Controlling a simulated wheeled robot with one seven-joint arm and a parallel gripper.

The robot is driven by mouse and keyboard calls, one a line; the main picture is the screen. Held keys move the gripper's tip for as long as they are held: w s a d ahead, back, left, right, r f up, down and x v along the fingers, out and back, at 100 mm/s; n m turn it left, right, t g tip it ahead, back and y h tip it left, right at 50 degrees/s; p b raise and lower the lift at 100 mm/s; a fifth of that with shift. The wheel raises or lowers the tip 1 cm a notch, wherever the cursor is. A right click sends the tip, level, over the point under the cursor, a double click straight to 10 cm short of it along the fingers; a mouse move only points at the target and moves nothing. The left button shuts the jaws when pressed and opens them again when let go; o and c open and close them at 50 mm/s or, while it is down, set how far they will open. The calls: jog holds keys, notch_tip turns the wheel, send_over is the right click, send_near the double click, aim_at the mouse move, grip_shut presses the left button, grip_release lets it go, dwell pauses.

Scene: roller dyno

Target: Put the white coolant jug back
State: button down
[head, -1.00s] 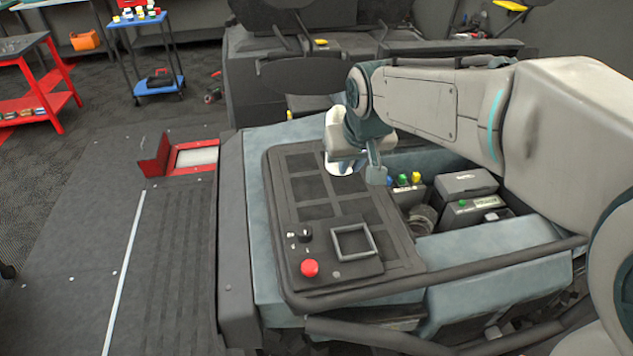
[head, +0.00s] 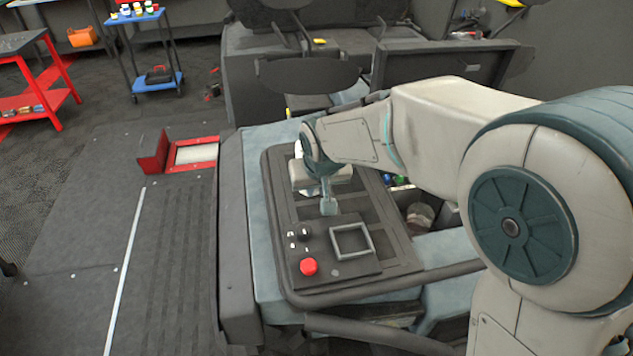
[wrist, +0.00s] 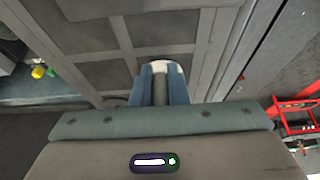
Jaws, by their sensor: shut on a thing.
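My gripper (wrist: 160,82) is shut on the white coolant jug (wrist: 174,68), which shows in the wrist view only as a small white rim around the teal fingertips. In the head view my gripper is over the dark gridded panel (head: 283,205), at its left-middle part. There the jug is mostly hidden behind my wrist; a bit of white (head: 298,150) shows at its far side. I cannot tell whether the jug touches the panel.
On the panel's near end are a red button (head: 308,267), dark knobs (head: 304,233) and a raised square frame (head: 352,241). A bay with a round part (head: 420,215) lies to the right, partly behind my arm. A black bar (head: 380,290) runs along the near edge.

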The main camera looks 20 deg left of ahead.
jog(key=shift+f, duration=0.2)
jog(key=c, duration=1.4)
grip_release()
jog(key=shift+c, duration=0.2)
jog(key=shift+s+r, duration=0.1)
jog(key=shift+r, duration=0.55)
jog(key=v, duration=1.1)
jog(key=shift+b, duration=0.45)
jog(key=shift+d, duration=0.15)
